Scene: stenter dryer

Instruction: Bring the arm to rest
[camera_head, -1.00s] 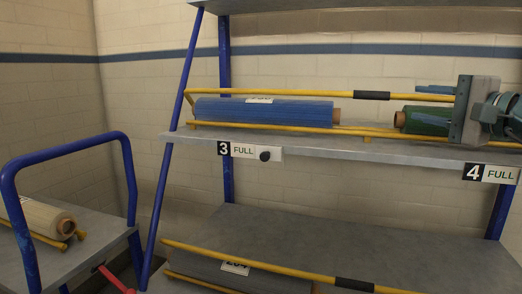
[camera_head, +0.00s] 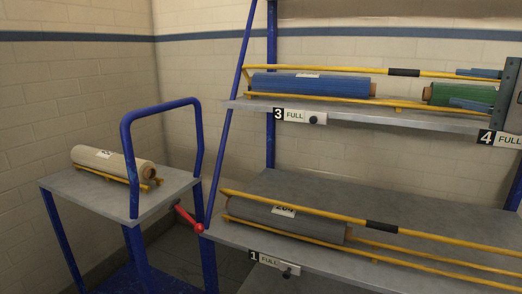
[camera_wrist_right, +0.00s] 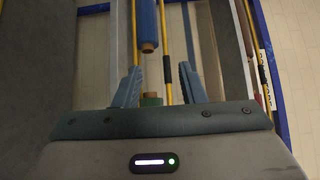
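My right gripper (camera_head: 480,88) is at the right edge of the head view, in front of the green roll (camera_head: 442,94) on the upper shelf. In the right wrist view its two blue fingers (camera_wrist_right: 159,87) stand wide apart. Nothing is held between them. The blue roll (camera_wrist_right: 148,22) and the end of the green roll (camera_wrist_right: 151,100) show beyond the fingers. My left gripper is not in view.
A rack (camera_head: 232,104) holds a blue roll (camera_head: 310,84) at sign 3 and a grey roll (camera_head: 285,217) at sign 1, behind yellow bars. A blue-framed cart (camera_head: 66,186) with a cream roll (camera_head: 112,162) and a red lever (camera_head: 188,218) stands at the left.

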